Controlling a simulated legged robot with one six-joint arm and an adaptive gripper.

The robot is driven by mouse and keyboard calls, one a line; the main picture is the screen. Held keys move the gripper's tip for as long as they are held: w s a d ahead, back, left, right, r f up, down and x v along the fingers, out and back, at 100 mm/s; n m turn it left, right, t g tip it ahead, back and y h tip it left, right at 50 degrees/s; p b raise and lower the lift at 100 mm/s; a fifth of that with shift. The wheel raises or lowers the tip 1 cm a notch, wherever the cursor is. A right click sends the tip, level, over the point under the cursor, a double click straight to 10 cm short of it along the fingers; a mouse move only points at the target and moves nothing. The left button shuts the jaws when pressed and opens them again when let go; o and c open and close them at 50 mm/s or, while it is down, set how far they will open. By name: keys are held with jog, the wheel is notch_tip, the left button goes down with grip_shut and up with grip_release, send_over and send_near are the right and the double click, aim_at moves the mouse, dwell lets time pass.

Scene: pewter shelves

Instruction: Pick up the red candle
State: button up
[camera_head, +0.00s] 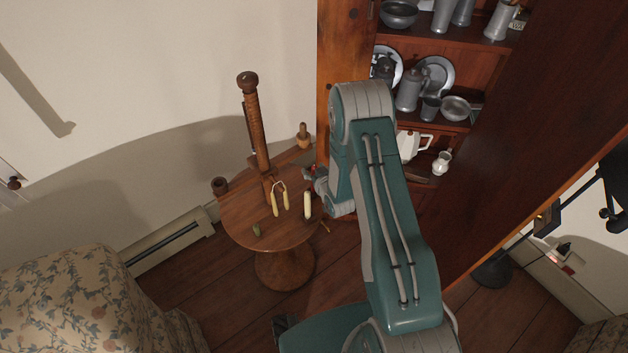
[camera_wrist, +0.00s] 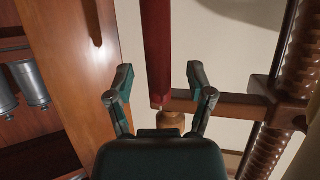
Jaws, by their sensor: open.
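The red candle (camera_wrist: 157,50) shows in the wrist view as a long dark red shaft, its top cut off by the frame. Its lower end is just above a wooden cup (camera_wrist: 172,119) on a wooden crossbar (camera_wrist: 225,106). My gripper (camera_wrist: 159,80) is open, with one finger on each side of the candle in the picture. Gaps show between candle and fingers; I cannot tell the depth. In the head view my gripper (camera_head: 316,177) is at the right side of the round wooden table (camera_head: 240,222), largely hidden by my arm.
A wooden screw post (camera_head: 257,130) rises from the table. Pale hanging candles (camera_head: 280,203), a cream candle (camera_head: 307,205) and a small green object (camera_head: 257,229) are there. A shelf cabinet (camera_head: 345,45) with pewter jugs and plates stands close behind my arm. A floral armchair (camera_head: 75,300) is left.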

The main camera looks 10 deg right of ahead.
grip_shut()
jog(key=shift+r, duration=0.1)
